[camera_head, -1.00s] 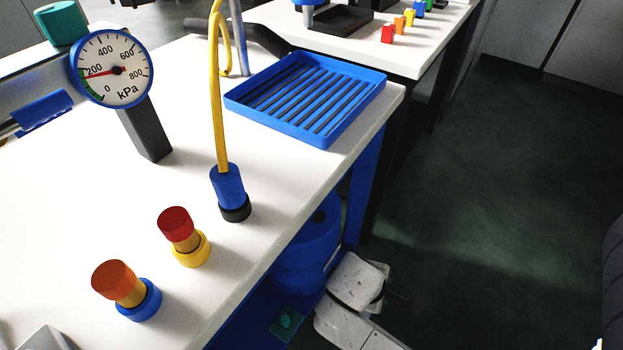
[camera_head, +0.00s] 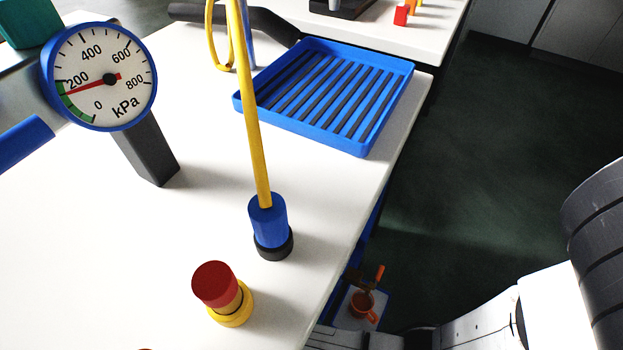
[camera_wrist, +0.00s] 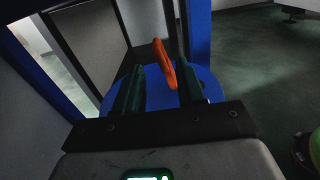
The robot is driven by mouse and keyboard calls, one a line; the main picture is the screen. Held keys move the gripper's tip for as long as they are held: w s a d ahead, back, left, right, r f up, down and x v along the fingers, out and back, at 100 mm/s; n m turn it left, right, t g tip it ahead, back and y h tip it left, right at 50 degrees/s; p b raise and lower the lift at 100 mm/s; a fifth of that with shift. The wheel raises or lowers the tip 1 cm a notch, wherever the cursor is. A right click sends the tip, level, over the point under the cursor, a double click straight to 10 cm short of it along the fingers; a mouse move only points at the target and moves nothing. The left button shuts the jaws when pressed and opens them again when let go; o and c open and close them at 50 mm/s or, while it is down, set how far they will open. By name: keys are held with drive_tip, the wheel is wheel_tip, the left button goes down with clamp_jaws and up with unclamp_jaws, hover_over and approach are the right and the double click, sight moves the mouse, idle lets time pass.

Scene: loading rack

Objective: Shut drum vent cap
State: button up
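In the wrist view the blue drum (camera_wrist: 158,103) stands below and ahead of my gripper, its round top partly covered by the fingers. An orange flap (camera_wrist: 164,62), apparently the vent cap, stands raised and tilted above the drum top. My gripper (camera_wrist: 160,70) is open, with a dark green finger on each side of the flap in the picture. Whether a finger touches the flap cannot be told. In the head view my gripper is not clearly visible.
The white bench carries a gauge (camera_head: 100,77), a blue ribbed tray (camera_head: 330,95), a blue fitting with a yellow hose (camera_head: 268,225) and a red-capped fitting (camera_head: 220,290). Small orange items (camera_head: 363,304) show low beside the bench edge.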

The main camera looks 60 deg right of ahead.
drive_tip(key=shift+w+d+r, duration=0.1)
drive_tip(key=shift+w, duration=0.15)
drive_tip(key=d+b, duration=0.1)
drive_tip(key=d, duration=0.9)
drive_tip(key=shift+w+d+b, duration=0.15)
drive_tip(key=shift+b, duration=0.25)
drive_tip(key=shift+c, duration=0.3)
clamp_jaws()
